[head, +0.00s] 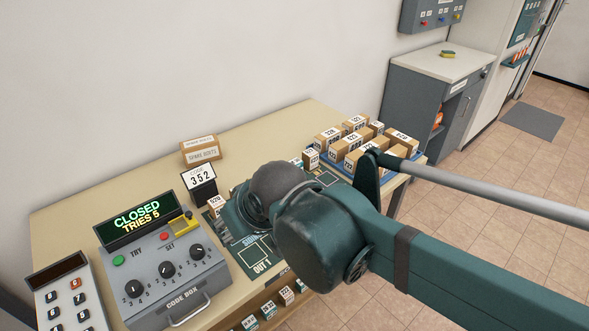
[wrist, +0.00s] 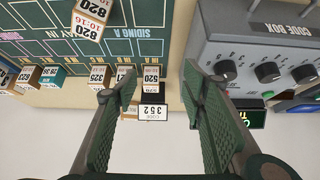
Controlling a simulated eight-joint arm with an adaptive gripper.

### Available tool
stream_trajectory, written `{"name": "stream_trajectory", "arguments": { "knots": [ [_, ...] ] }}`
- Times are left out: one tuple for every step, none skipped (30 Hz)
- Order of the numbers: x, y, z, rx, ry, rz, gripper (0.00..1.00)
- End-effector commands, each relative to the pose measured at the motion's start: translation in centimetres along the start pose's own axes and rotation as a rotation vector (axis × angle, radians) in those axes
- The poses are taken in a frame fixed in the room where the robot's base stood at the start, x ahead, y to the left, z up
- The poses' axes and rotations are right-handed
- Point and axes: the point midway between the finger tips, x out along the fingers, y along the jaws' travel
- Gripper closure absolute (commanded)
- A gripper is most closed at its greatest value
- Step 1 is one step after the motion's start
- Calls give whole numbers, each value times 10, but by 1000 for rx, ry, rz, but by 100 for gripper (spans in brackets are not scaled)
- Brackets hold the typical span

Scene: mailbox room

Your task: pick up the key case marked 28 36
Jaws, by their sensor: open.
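A small box marked 520 (wrist: 151,72) and the black code stand reading 352 (wrist: 153,112) show between the fingers, farther off; nothing is held. In the head view my arm covers the gripper and much of the board beneath it. The grey code box (head: 165,270) stands left of the arm, its display reading CLOSED, TRIES 5.
A tray (head: 425,160) of numbered boxes is at the table's far right end. The code stand (head: 200,186) and a brown box (head: 200,151) stand by the wall. A keypad (head: 73,303) is at the left. A grey cabinet (head: 425,105) stands beyond the table.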

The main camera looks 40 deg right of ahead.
Motion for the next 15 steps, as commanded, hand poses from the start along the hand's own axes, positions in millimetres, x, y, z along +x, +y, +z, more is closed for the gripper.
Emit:
{"name": "stream_trajectory", "arguments": {
  "knots": [
    [0, 0, 0, 0, 0, 0, 59],
    [0, 0, 0, 1, 0, 0, 59],
    [0, 0, 0, 2, -1, 1, 59],
    [0, 1, -1, 4, -1, 1, 59],
    [0, 1, -2, 6, -2, 2, 59],
    [0, 2, -3, 10, -4, 4, 59],
    [0, 2, -4, 15, -6, 5, 59],
    [0, 3, -5, 20, -8, 7, 59],
    [-1, 5, -8, 28, -11, 11, 59],
    [0, 6, -10, 37, -13, 13, 59],
    [0, 8, -12, 46, -16, 17, 59],
    [0, 10, -15, 59, -21, 22, 59],
    [0, 12, -18, 70, -26, 26, 59],
    [0, 14, -21, 82, -31, 31, 59],
    [0, 17, -24, 99, -37, 38, 59]
  ]
}}
